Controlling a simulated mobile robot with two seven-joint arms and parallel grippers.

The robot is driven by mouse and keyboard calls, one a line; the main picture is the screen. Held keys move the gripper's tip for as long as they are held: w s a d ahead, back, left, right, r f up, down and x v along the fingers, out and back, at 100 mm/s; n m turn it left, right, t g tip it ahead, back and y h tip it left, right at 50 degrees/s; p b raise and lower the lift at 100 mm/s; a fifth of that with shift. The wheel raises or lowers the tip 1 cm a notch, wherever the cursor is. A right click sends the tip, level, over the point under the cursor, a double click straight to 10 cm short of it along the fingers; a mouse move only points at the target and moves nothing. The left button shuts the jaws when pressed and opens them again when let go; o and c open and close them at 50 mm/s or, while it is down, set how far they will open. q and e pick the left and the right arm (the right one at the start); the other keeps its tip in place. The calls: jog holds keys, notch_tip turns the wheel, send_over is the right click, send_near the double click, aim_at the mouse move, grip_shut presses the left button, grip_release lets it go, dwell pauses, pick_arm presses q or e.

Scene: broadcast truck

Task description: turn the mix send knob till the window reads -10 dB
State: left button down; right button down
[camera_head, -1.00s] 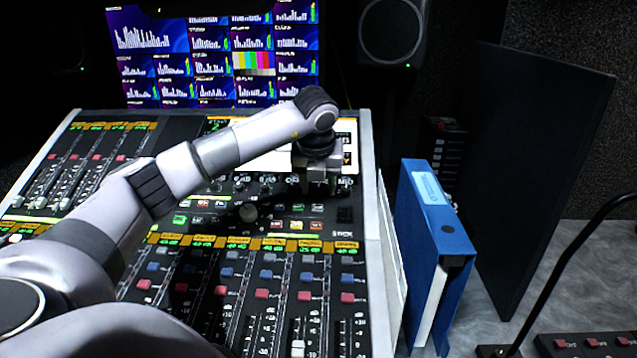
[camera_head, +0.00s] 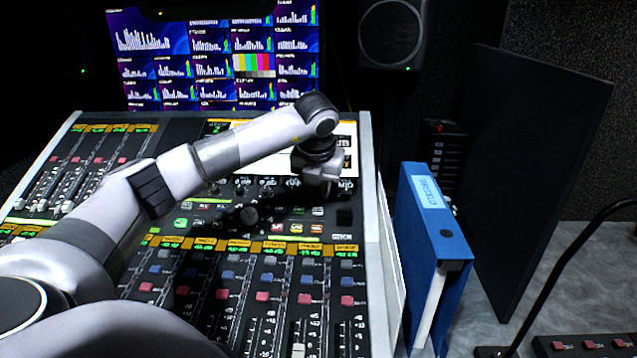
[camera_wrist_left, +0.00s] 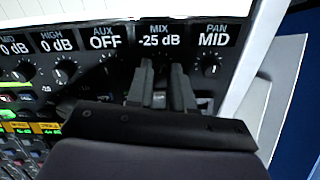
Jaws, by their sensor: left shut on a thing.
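The mix window (camera_wrist_left: 160,40) in the left wrist view reads -25 dB in white letters on black. The mix send knob (camera_wrist_left: 163,69) is right below it, mostly hidden between the fingers of my left gripper (camera_wrist_left: 165,76). The gripper is shut on this knob, one finger on each side. In the head view the same gripper (camera_head: 318,188) points down at the upper right of the mixing console (camera_head: 369,225); the knob cannot be made out there. My right gripper is in neither view.
Beside the mix window are an AUX window (camera_wrist_left: 105,39) reading OFF and a PAN window (camera_wrist_left: 214,39) reading MID, with the pan knob (camera_wrist_left: 211,67) close to the right finger. A blue binder (camera_head: 437,235) stands right of the console.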

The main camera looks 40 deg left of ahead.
pick_arm(q)
jog(key=m+p, duration=0.1)
jog(key=m, duration=0.1)
jog(key=shift+r+m, duration=0.15)
jog(key=shift+m, duration=0.25)
jog(key=shift+m+p, duration=0.4)
jog(key=shift+m, duration=0.5)
jog(key=m+p, duration=0.1)
jog(key=m, duration=0.2)
jog(key=shift+m, duration=0.8)
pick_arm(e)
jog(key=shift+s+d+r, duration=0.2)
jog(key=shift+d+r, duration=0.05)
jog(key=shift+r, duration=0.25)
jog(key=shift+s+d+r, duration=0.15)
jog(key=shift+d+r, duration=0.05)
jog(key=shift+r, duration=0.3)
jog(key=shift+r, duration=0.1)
pick_arm(q)
jog(key=c, duration=1)
grip_release()
